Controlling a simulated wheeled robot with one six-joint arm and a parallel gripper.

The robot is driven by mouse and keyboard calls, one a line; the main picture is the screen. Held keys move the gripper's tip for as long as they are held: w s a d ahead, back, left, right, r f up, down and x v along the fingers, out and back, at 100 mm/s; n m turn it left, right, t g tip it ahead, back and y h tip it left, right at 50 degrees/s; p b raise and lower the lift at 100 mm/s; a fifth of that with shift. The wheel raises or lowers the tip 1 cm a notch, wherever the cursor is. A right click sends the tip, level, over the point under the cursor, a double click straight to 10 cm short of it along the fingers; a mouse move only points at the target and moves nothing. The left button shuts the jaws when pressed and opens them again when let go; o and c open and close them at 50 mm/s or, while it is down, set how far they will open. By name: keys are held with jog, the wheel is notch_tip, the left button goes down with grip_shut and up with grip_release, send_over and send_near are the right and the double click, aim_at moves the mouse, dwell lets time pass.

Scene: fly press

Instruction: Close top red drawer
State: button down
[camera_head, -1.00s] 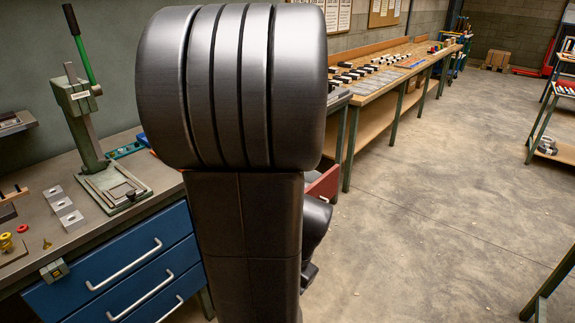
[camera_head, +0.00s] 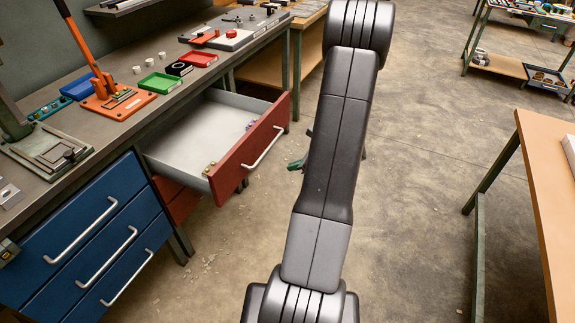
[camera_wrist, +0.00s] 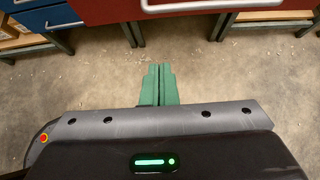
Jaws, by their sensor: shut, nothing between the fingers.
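The top red drawer (camera_head: 250,150) is pulled well out from under the bench in the head view. Its grey inside shows, with a few small items in it, and its front has a white bar handle (camera_head: 264,147). In the wrist view the red front (camera_wrist: 110,11) and the handle (camera_wrist: 210,5) cross the top edge. My gripper (camera_wrist: 157,70) has green fingers that are together and empty, pointing toward the drawer side and apart from it. In the head view its green fingertip (camera_head: 296,164) shows just right of the drawer front, mostly hidden behind my arm.
Blue drawers (camera_head: 85,222) are shut at the left. The bench top holds an orange press (camera_head: 117,100), a green tray (camera_head: 161,83) and a red tray (camera_head: 199,58). A wooden table (camera_head: 548,160) stands at the right. The floor between is clear.

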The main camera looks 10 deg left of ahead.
jog(key=w+a+f+p, duration=0.1)
jog(key=w+a+f, duration=0.1)
jog(key=a, duration=0.3)
jog(key=w+a+f, duration=0.1)
jog(key=a+f, duration=0.2)
jog(key=a, duration=0.2)
jog(key=shift+w+a+p, duration=0.35)
jog(key=shift+a, duration=0.1)
